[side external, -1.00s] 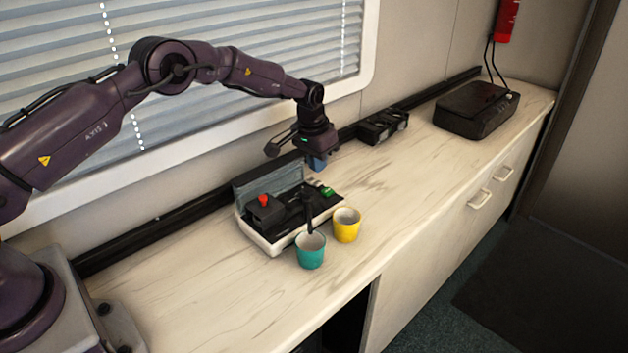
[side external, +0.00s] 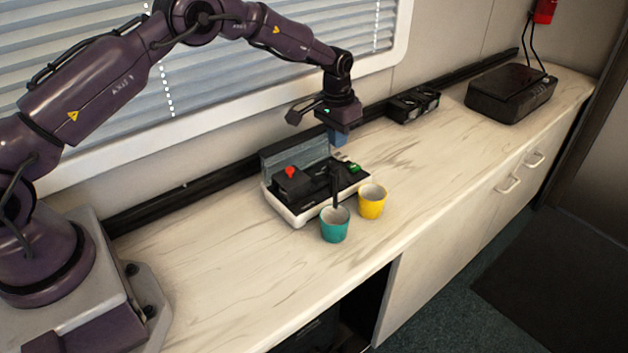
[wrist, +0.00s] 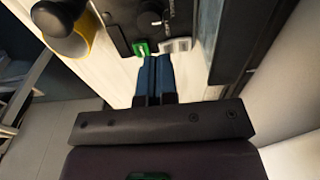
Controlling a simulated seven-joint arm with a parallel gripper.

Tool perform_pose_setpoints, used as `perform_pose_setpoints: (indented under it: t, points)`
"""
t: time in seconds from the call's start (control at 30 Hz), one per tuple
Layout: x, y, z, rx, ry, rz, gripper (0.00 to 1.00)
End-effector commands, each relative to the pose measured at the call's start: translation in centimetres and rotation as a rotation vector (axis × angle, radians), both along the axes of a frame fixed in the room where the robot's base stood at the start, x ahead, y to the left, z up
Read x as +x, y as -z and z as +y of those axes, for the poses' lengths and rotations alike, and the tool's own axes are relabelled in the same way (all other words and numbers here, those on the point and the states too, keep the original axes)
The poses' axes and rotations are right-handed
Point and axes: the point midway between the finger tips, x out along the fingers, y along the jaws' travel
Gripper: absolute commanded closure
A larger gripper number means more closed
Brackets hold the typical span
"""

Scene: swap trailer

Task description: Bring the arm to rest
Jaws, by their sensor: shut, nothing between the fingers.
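My gripper (side external: 338,138) is shut and empty, its blue fingers pointing down. It is above the counter, beside the far right end of a black and white device (side external: 297,214) with a raised grey lid. In the wrist view the shut fingers (wrist: 153,76) lie side by side, close to the device's green part (wrist: 141,48) and a pale block (wrist: 178,44) in the picture. I cannot tell whether they touch the device. A red knob (side external: 290,172) and an upright black lever (side external: 335,185) stand on the device.
A teal cup (side external: 335,227) and a yellow cup (side external: 372,203) stand in front of the device. A black twin unit (side external: 413,105) and a black box (side external: 511,95) sit farther along the counter (side external: 215,265). A black rail (side external: 185,195) runs along the wall. The near-left counter is clear.

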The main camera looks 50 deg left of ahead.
Motion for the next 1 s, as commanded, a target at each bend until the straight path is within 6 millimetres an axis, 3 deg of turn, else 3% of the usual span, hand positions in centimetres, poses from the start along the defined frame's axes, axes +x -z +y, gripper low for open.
perform_pose_setpoints:
  t: [0.27, 0.4, 0.6, 0.8, 1.0]
  points:
    - [-7.0, -7.3, -1.3, 0.005, -0.006, 0.037, 1.00]
    - [-11.5, -12.1, -2.1, 0.013, -0.008, 0.016, 1.00]
    - [-18.8, -17.6, -3.0, 0.022, -0.010, -0.040, 1.00]
    - [-26.3, -20.9, -3.8, 0.023, -0.011, -0.122, 1.00]
    - [-32.7, -22.3, -4.4, 0.019, -0.006, -0.233, 1.00]
